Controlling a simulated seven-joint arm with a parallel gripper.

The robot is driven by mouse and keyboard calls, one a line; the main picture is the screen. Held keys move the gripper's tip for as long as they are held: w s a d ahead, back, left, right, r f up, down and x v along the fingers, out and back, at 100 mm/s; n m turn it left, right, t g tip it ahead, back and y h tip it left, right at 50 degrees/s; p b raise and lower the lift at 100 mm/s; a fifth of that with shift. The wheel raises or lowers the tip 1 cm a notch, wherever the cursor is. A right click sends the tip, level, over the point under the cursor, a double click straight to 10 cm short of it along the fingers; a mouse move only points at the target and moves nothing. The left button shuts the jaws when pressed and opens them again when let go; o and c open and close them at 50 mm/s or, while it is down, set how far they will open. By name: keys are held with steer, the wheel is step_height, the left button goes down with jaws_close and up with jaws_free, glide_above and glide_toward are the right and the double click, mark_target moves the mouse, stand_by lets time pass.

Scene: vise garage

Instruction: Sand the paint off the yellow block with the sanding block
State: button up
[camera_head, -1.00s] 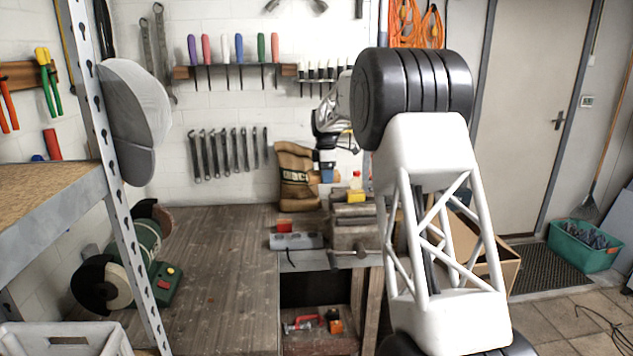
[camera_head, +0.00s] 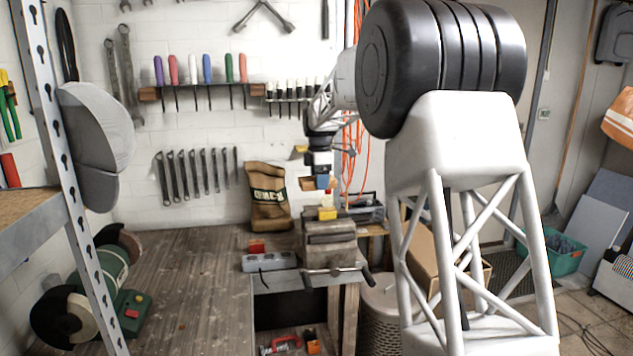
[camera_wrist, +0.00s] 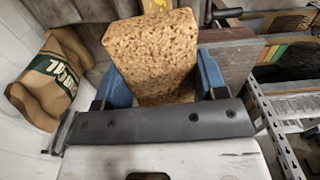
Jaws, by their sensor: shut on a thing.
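The yellow block (camera_head: 327,213) sits on top of the grey-brown vise (camera_head: 330,240) at the bench's right end. My gripper (camera_head: 322,181), with blue fingers, hangs just above the yellow block in the head view, apart from it. In the wrist view my gripper (camera_wrist: 160,85) is shut on the sanding block (camera_wrist: 152,50), a tan, coarse-grained slab between the two blue fingers. The sanding block hides most of what lies beyond it there.
A brown paper sack (camera_head: 268,197) stands left of the vise; it also shows in the wrist view (camera_wrist: 48,80). A grey power strip (camera_head: 268,262) and a small red item (camera_head: 257,246) lie in front of it. A bench grinder (camera_head: 95,285) stands at left. The middle bench is clear.

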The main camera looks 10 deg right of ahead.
mark_target(319, 210)
stand_by(0.3)
steer(key=shift+f, duration=3.45)
steer(key=shift+d+f, duration=0.6)
steer(key=shift+c, duration=0.3)
steer(key=shift+d+f, duration=0.1)
steer(key=shift+d, duration=2.6)
steer(key=shift+c, duration=0.3)
steer(key=shift+a, duration=3.3)
steer(key=shift+r, duration=4.2)
steer(key=shift+w, duration=0.1)
